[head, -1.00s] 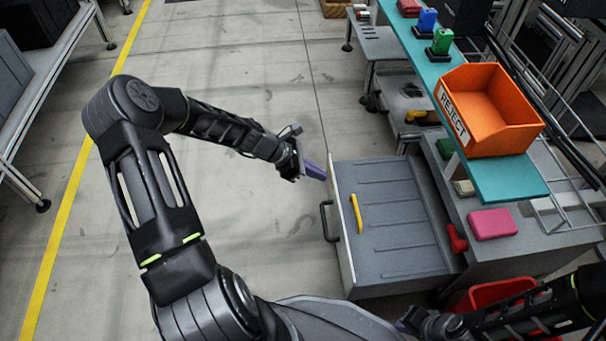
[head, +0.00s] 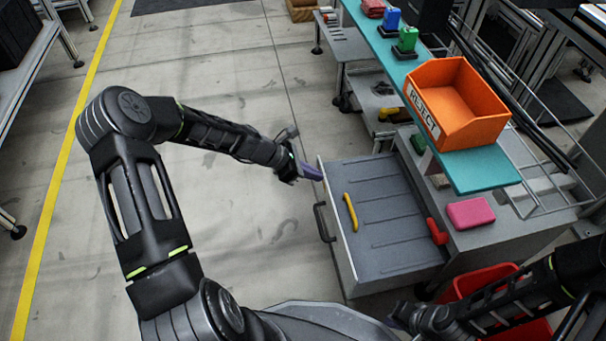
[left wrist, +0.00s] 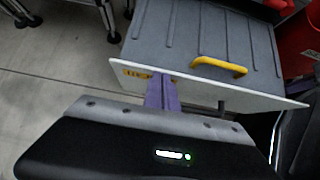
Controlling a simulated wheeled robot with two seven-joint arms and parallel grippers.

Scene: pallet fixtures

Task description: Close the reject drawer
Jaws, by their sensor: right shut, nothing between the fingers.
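The reject drawer (head: 385,235) is pulled out from the workbench, grey inside with a pale front panel and a dark handle (head: 323,222). A yellow bar-shaped piece (head: 350,211) lies inside it; it also shows in the left wrist view (left wrist: 221,66). My left gripper (head: 314,172), with purple fingers together, is at the outer face of the drawer front near its far end. In the left wrist view the fingertips (left wrist: 160,88) meet the panel beside a yellow label; contact looks likely. My right gripper (head: 398,316) is shut, low in front of the drawer's near side, partly hidden.
An orange reject bin (head: 462,108) stands on the teal shelf (head: 478,174) above the bench. A pink block (head: 470,212) and a red piece (head: 437,231) are on the bench side. A red crate (head: 487,281) stands below. Floor left of the drawer is clear.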

